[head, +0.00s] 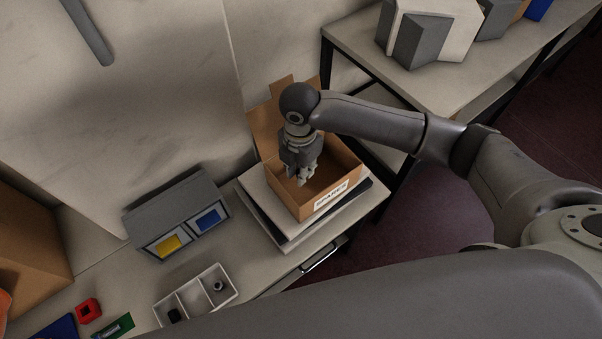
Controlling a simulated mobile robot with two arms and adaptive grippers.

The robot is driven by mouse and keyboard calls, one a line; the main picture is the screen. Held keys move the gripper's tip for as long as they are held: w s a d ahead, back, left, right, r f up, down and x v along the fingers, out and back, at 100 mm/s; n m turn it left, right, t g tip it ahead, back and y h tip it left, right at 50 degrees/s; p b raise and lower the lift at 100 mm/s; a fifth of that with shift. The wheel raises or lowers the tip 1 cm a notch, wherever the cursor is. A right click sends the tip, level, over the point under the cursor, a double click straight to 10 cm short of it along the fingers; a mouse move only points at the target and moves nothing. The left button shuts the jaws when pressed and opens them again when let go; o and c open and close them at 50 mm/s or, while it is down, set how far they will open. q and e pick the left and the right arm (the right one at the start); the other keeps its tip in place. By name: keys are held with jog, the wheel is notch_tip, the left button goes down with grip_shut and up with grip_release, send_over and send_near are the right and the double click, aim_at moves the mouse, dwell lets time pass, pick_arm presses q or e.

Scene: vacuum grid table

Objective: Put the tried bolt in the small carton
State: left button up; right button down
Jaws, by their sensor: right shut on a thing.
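The small open carton (322,209) is brown cardboard with a white label on its front face and its back flaps raised. It stands on a stack of flat panels at the table's right end. My right gripper (304,182) points down into the carton's opening, with its fingertips below rim level. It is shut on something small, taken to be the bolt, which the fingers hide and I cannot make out. My left gripper is not in view.
A white divided tray (232,296) holds small dark parts. Behind it stands a grey box (178,211) with yellow and blue panels. A red piece (88,311) and a larger cardboard box (30,250) are at left. A shelf (440,84) stands at the back right.

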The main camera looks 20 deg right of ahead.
notch_tip(320, 180, down, 3)
jog(key=shift+w+f+p, duration=0.1)
jog(key=shift+f+p, duration=0.1)
jog(key=shift+p, duration=0.15)
jog(key=shift+f, duration=0.2)
jog(key=c, duration=1.3)
grip_release()
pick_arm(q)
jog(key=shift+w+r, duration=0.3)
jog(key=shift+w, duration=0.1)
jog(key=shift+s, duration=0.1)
pick_arm(e)
jog(key=shift+r, duration=0.25)
notch_tip(320, 180, up, 10)
jog(key=b, duration=0.2)
jog(key=shift+r+b, duration=0.25)
jog(key=shift+b, duration=0.05)
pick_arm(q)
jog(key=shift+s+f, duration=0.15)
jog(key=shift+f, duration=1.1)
pick_arm(e)
jog(key=shift+r, duration=0.65)
